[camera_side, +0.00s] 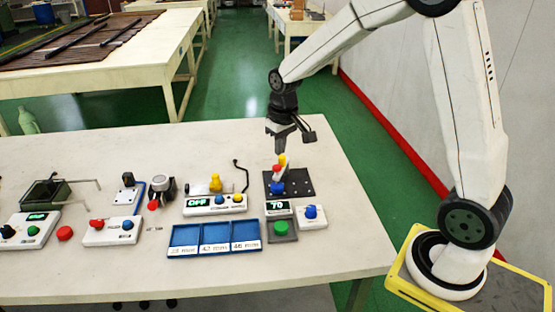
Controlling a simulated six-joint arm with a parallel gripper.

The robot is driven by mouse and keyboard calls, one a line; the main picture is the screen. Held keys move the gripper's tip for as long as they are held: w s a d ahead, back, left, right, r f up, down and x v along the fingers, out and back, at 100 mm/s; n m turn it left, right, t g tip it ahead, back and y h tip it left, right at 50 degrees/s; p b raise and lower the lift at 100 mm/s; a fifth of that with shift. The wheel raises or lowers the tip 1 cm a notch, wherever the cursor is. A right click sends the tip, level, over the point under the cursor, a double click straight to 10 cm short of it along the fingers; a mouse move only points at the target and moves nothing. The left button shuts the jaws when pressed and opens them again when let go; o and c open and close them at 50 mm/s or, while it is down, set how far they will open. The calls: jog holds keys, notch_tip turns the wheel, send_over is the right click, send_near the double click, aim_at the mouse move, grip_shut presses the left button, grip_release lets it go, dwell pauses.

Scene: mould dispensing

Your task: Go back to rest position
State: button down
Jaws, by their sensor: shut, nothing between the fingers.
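My gripper (281,149) is shut and points down. It is above the black plate (301,181) near the back right of the white table. A small yellow, white and red piece (281,163) stands just below the fingertips, over a blue round part (277,188) on the plate. I cannot tell whether the fingertips touch the yellow top. Nothing shows between the fingers. My arm reaches in from the right.
In front of the plate are a display reading 70 (278,207), a green button (281,228), a blue knob box (311,215) and a blue three-compartment tray (214,255). A control box (214,204) and other devices stand left. The table's right side (350,240) is clear.

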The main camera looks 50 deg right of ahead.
jog(key=s+a+f+n, duration=0.1)
jog(key=s+a, duration=0.2)
jog(key=s, duration=0.4)
jog(key=s+a+f+n+t, duration=0.1)
jog(key=s+a+f, duration=0.1)
jog(key=s+a, duration=0.2)
jog(key=s, duration=0.3)
jog(key=shift+f+t, duration=0.3)
